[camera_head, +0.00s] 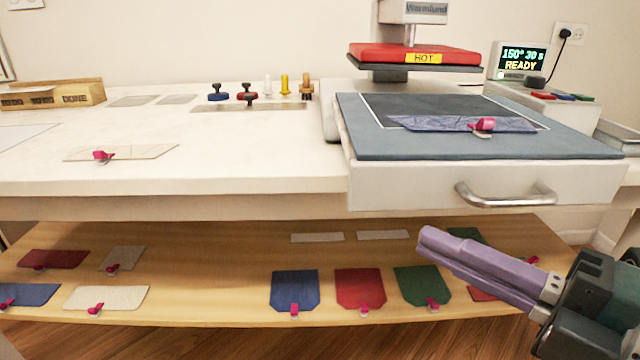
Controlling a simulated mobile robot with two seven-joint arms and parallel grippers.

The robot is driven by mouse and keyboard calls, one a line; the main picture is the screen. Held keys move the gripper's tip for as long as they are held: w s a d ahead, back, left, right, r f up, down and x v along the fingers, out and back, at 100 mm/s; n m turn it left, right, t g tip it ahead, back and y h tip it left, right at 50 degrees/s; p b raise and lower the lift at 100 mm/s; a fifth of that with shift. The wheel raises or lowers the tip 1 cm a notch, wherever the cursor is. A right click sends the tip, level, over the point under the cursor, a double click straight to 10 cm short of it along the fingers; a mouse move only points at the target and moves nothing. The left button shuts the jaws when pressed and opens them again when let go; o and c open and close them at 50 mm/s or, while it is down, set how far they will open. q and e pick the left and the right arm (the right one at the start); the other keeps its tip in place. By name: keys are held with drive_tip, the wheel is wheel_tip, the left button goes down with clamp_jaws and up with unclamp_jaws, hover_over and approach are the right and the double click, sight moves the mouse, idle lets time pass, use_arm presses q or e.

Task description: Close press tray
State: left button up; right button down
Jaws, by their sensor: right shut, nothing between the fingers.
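The press tray (580,142) is pulled out toward me, its blue-grey top in front of the heat press. A blue fabric piece (420,124) with a pink clip (484,125) lies on the tray's dark pad. A metal handle (506,199) sits on the tray's white front. The red upper plate (412,54), marked HOT, is raised above the press base. My right gripper (428,240) is shut and empty, its purple fingers pointing left, below and in front of the handle and apart from it. My left gripper is out of view.
A lower wooden shelf (200,260) holds several coloured fabric pieces with pink clips. On the table, a beige fabric piece (130,152) lies at left, with a wooden box (60,95) and several stamps behind. A display (522,62) at right reads READY.

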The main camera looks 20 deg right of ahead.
sight(360, 192)
drive_tip(key=w, duration=0.2)
drive_tip(key=w+a, duration=0.1)
drive_tip(key=w, duration=0.3)
drive_tip(key=shift+w+a, duration=0.35)
drive_tip(key=shift+a, duration=0.05)
drive_tip(key=shift+w+d+b, duration=0.1)
drive_tip(key=shift+w+b, duration=0.2)
drive_tip(key=shift+w, duration=0.25)
